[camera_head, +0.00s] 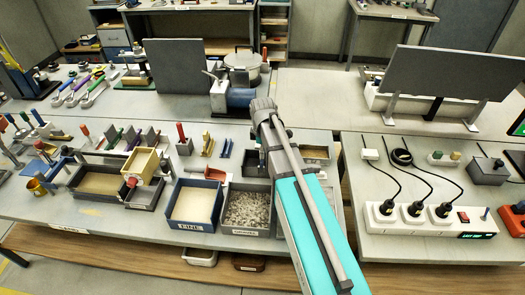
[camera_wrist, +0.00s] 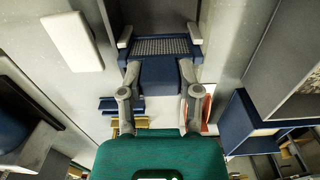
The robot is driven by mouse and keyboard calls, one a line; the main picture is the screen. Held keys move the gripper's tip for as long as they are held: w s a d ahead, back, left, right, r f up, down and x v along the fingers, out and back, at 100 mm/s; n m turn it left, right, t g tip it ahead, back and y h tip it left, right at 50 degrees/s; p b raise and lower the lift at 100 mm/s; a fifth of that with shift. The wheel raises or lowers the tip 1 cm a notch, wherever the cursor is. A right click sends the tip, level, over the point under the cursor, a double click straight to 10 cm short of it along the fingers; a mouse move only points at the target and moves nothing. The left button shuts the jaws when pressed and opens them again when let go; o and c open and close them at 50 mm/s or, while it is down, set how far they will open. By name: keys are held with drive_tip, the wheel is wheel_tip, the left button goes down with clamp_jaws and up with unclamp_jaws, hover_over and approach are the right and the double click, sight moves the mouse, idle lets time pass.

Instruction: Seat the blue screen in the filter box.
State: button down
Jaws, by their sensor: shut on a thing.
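In the wrist view, my gripper (camera_wrist: 160,74) has its two fingers on either side of the blue screen's solid blue block (camera_wrist: 160,88). The screen's grey mesh panel (camera_wrist: 160,46) lies just beyond the fingers, with a blue edge. Two light grey pieces stand at the mesh's left and right ends. A dark grey recess (camera_wrist: 158,14) shows past the mesh; I cannot tell if it is the filter box or whether the screen touches it. In the head view, my arm hides the gripper and the screen.
A blue-walled bin (camera_wrist: 236,122) is at right in the wrist view; a white block (camera_wrist: 72,42) is at upper left. In the head view, a bin marked FINE (camera_head: 194,224) and a gravel bin (camera_head: 248,231) stand left of my arm. A power strip (camera_head: 430,216) with cables stands right.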

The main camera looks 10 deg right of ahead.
drive_tip(key=shift+f+b, duration=0.35)
drive_tip(key=shift+f, duration=0.1)
drive_tip(key=shift+c, duration=1.1)
unclamp_jaws()
drive_tip(key=shift+r, duration=0.2)
wheel_tip(320, 180, up, 11)
drive_tip(key=p, duration=1.1)
drive_tip(key=shift+f, duration=0.15)
drive_tip(key=s+f+m+b, duration=0.1)
drive_tip(key=s+m, duration=1.3)
drive_tip(key=s, duration=0.2)
drive_tip(key=shift+d+f+b, duration=0.3)
drive_tip(key=shift+f+b, duration=0.1)
